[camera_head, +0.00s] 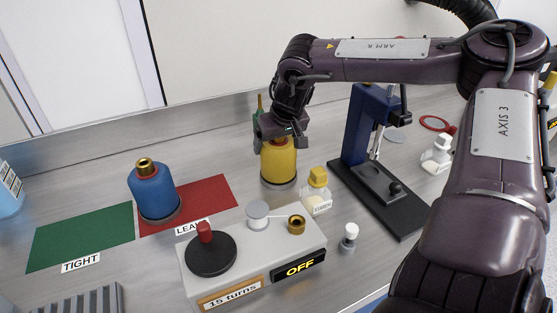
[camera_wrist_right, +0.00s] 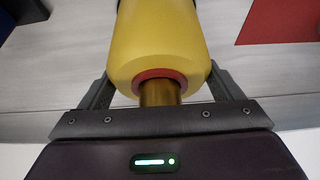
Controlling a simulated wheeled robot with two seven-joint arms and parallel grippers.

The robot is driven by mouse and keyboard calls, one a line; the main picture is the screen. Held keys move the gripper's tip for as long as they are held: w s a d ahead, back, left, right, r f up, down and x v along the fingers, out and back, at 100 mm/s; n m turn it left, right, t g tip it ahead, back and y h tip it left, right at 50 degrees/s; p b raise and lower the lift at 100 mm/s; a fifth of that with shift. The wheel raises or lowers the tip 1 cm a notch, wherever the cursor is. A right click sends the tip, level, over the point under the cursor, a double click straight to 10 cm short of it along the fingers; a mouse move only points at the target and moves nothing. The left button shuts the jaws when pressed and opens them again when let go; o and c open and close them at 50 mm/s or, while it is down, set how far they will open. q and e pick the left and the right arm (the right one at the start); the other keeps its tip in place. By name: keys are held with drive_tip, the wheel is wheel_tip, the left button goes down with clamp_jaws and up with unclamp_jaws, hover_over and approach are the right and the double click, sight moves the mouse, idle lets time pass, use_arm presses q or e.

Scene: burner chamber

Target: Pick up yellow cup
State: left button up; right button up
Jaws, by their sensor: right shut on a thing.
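The yellow cup (camera_head: 279,162) is a yellow cylinder with a dark base, upright on or just above the metal bench; I cannot tell which. My right gripper (camera_head: 281,138) comes down on it from above and is shut on its upper part. In the right wrist view the yellow cup (camera_wrist_right: 160,40) shows a red ring and a brass neck between the fingers of my right gripper (camera_wrist_right: 155,95). The fingertips are partly hidden behind the cup. My left gripper is not in view.
A blue cylinder with a brass top (camera_head: 154,191) stands on the red mat (camera_head: 215,190), beside the green mat (camera_head: 80,238). A grey box with a crank (camera_head: 255,250) is in front. A small yellow-capped bottle (camera_head: 317,190) and blue press (camera_head: 362,130) are close on the right.

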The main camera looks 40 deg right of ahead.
drive_tip(key=c, duration=0.7)
drive_tip(key=shift+w+r, duration=0.1)
drive_tip(key=shift+c, duration=0.4)
drive_tip(key=shift+w+r, duration=0.1)
drive_tip(key=shift+r, duration=0.5)
wheel_tip(320, 180, up, 17)
drive_tip(key=b, duration=0.2)
drive_tip(key=shift+f, duration=0.1)
